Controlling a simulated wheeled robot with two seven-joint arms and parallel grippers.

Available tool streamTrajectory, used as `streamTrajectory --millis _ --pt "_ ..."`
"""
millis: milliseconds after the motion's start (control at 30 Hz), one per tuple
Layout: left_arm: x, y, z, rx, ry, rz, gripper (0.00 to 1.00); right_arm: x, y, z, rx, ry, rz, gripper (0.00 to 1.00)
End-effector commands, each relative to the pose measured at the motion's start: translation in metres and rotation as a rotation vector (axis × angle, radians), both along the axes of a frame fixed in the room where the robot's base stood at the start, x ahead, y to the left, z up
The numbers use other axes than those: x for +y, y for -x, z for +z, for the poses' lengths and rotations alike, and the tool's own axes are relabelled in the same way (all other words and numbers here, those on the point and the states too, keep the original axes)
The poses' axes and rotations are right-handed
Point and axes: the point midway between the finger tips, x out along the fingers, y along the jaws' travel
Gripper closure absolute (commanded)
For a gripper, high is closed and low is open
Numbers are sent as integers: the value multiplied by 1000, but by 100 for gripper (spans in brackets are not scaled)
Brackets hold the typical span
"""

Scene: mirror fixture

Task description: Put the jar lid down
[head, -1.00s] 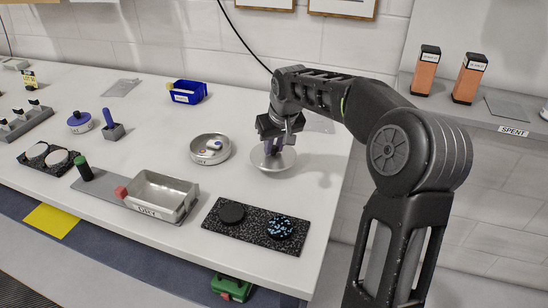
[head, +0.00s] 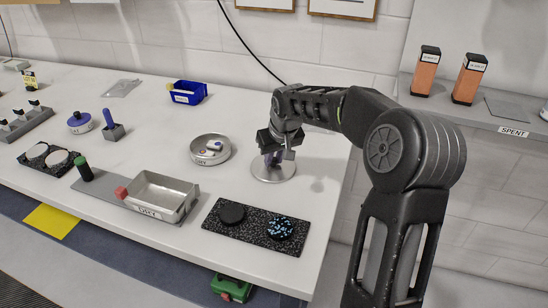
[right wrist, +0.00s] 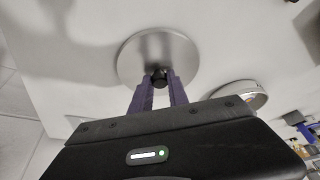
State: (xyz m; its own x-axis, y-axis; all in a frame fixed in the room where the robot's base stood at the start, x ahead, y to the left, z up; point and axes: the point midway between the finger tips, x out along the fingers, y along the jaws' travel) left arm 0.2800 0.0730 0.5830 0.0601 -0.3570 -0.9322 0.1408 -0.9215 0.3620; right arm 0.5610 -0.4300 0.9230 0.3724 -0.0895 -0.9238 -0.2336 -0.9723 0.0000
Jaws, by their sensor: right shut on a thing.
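The jar lid (head: 273,172) is a round grey metal disc with a small dark knob. It lies level at the worktop's surface, right of the round metal dish; I cannot tell whether it fully touches. My right gripper (head: 272,158) is above it, pointing down, with its purple fingers shut on the knob. In the right wrist view the lid (right wrist: 145,48) lies just beyond the fingertips, and my gripper (right wrist: 160,82) has the dark knob between them. The fingers partly cover the knob. My left gripper is not in view.
The round metal dish (head: 203,158) with a white and purple item is left of the lid. A metal tray (head: 158,190) and a speckled black mat (head: 257,236) with two discs are nearer. A blue bin (head: 187,93) stands farther back. Bare white worktop surrounds the lid.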

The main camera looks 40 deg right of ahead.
Motion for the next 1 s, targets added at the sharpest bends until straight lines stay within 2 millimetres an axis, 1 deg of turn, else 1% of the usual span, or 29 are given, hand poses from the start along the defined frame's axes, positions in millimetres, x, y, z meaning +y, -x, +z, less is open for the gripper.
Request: streamTrajectory --millis 33,300,533,667,767,833,1000 --pt "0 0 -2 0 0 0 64 0 0 -2 0 0 0 79" --pt "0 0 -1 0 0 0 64 0 0 -1 0 0 0 58" --pt "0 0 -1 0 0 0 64 0 0 -1 0 0 0 58" --pt "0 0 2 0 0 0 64 0 0 5 -1 0 0 58" --pt "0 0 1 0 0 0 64 1 4 13 -2 0 0 58" --pt "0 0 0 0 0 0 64 2 8 23 -3 1 0 58" --pt "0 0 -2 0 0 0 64 5 20 55 -4 2 0 58"
